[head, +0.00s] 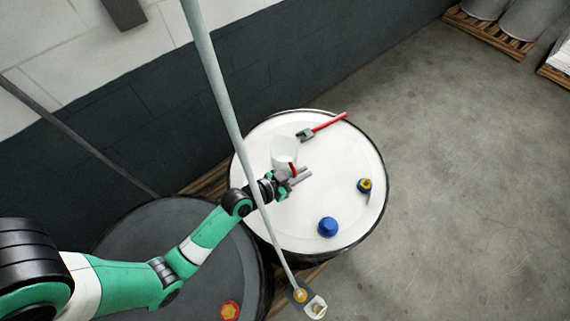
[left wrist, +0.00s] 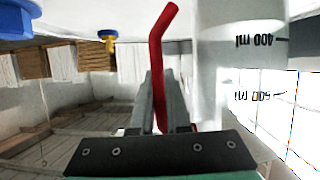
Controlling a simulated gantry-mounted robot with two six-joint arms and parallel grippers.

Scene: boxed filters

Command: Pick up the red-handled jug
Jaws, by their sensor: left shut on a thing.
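The jug (head: 284,149) is whitish and translucent with a red handle (head: 293,169), and it stands on the white top of a drum. My left gripper (head: 300,176) is at the handle side of the jug, shut on the handle. In the left wrist view the red handle (left wrist: 157,68) runs between the fingers, and the jug wall (left wrist: 238,50) with upside-down ml marks is beside them. The head view does not show clearly whether the jug's base touches the drum top. My right gripper is not in view.
The white drum top (head: 300,235) also holds a red-handled tool (head: 322,127), a blue cap (head: 327,227) and a small blue-and-yellow item (head: 364,185). A slanting grey pole (head: 219,85) crosses in front of my left arm in the picture. A dark drum (head: 140,230) stands at left.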

